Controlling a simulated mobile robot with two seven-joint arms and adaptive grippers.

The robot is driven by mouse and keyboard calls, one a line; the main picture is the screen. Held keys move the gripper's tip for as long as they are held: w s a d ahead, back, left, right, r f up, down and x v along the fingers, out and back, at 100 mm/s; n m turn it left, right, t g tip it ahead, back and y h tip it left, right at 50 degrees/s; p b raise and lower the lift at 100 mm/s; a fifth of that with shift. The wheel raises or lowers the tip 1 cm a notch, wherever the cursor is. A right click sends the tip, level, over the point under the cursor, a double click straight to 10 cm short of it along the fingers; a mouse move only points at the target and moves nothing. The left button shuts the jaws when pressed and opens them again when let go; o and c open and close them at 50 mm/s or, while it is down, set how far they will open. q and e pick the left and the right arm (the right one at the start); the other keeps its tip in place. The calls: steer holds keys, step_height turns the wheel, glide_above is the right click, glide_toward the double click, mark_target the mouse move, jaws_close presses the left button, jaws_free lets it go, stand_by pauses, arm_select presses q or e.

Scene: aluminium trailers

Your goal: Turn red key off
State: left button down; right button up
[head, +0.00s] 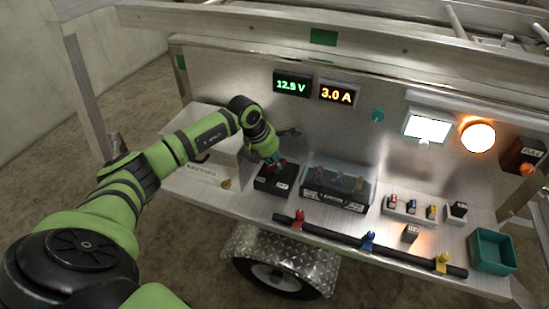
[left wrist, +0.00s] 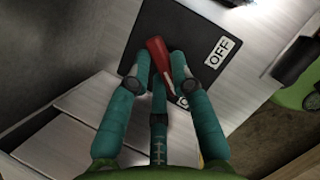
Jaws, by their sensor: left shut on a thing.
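The red key (left wrist: 156,53) stands on a black switch box (left wrist: 205,18). In the left wrist view its handle slants from upper left to lower right, between my fingers. A white OFF label (left wrist: 222,52) is to its right, and a second label (left wrist: 183,101) is mostly hidden by a finger. My left gripper (left wrist: 165,68) is shut on the red key. In the head view the left gripper (head: 274,160) reaches down onto the black box (head: 273,183), and the key is mostly hidden. My right gripper is not in view.
A clear-covered box (head: 338,188) stands right of the switch box. A teal bin (head: 492,252) is far right. The voltage display (head: 291,84), current display (head: 337,94) and orange lamp (head: 478,137) are lit.

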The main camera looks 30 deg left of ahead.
arm_select(q)
steer(key=n+y+p, duration=0.1)
steer(key=n, duration=0.2)
steer(key=shift+d+t, duration=0.1)
steer(key=shift+t, duration=0.2)
steer(key=n, duration=0.2)
steer(key=n+y, duration=0.1)
steer(key=n, duration=0.1)
steer(key=shift+s+d+y, duration=0.1)
steer(key=shift+y, duration=0.2)
steer(key=n+y, duration=0.1)
steer(key=n, duration=0.1)
steer(key=n+b, duration=0.1)
steer(key=n, duration=0.1)
steer(key=shift+d+n+g+y, duration=0.1)
steer(key=shift+n+g+y, duration=0.2)
steer(key=shift+g+y, duration=0.1)
steer(key=n+g+y+b, duration=0.1)
steer(key=n+b, duration=0.1)
steer(key=n, duration=0.2)
steer(key=shift+d+n, duration=0.1)
steer(key=shift+n, duration=0.3)
steer(key=c, duration=1.1)
jaws_free()
